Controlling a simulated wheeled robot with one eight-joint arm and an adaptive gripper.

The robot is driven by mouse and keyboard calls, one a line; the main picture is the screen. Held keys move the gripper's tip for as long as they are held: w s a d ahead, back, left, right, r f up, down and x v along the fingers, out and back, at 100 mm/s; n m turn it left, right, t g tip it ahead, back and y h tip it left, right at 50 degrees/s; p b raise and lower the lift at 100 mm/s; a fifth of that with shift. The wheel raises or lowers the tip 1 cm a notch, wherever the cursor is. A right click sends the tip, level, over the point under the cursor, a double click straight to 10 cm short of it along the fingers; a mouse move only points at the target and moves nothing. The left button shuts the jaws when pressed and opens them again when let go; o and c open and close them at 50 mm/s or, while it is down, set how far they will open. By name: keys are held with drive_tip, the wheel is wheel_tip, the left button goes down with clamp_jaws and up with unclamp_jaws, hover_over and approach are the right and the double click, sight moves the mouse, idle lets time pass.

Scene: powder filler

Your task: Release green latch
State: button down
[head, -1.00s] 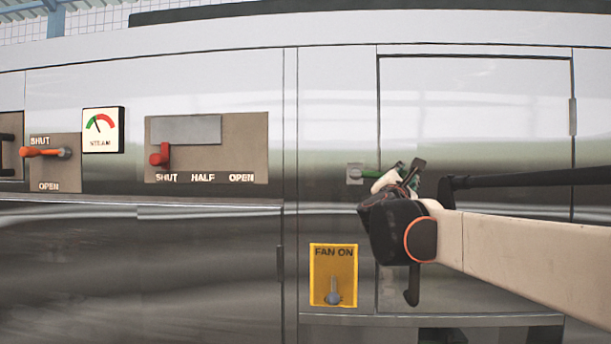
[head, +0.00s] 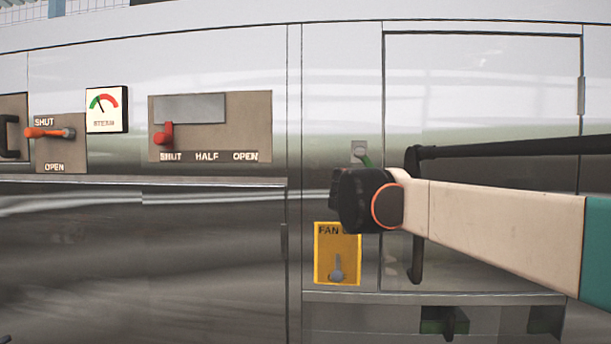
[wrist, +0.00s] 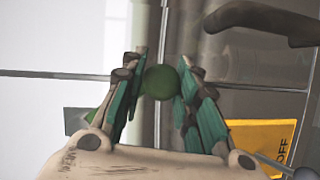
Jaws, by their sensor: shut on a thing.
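The green latch (head: 366,160) is on the steel front, on a small grey mount (head: 358,147) just left of the door's edge. Its green arm slopes down from the mount, and its lower part is hidden behind my wrist in the head view. In the wrist view, its round green end (wrist: 160,83) sits between the two fingers of my gripper (wrist: 158,75). My gripper is shut on it. The fingers are hidden by my wrist in the head view.
A steel door (head: 500,90) with a black handle (head: 416,255) is right of the latch; my forearm crosses in front. The yellow fan panel (head: 325,265) is just below my wrist. A red lever (head: 164,135) and an orange lever (head: 45,132) are at left.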

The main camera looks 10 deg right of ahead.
drive_tip(key=w+a+f+m+y, duration=0.2)
drive_tip(key=a+m+y, duration=0.1)
drive_tip(key=a+m, duration=0.2)
drive_tip(key=shift+a+f+m+g+y+p, duration=0.2)
drive_tip(key=shift+a+m+g+y+p, duration=0.15)
drive_tip(key=shift+a, duration=0.4)
drive_tip(key=c, duration=1.2)
unclamp_jaws()
drive_tip(key=shift+w+a, duration=0.1)
drive_tip(key=shift+a, duration=0.05)
drive_tip(key=shift+r, duration=0.1)
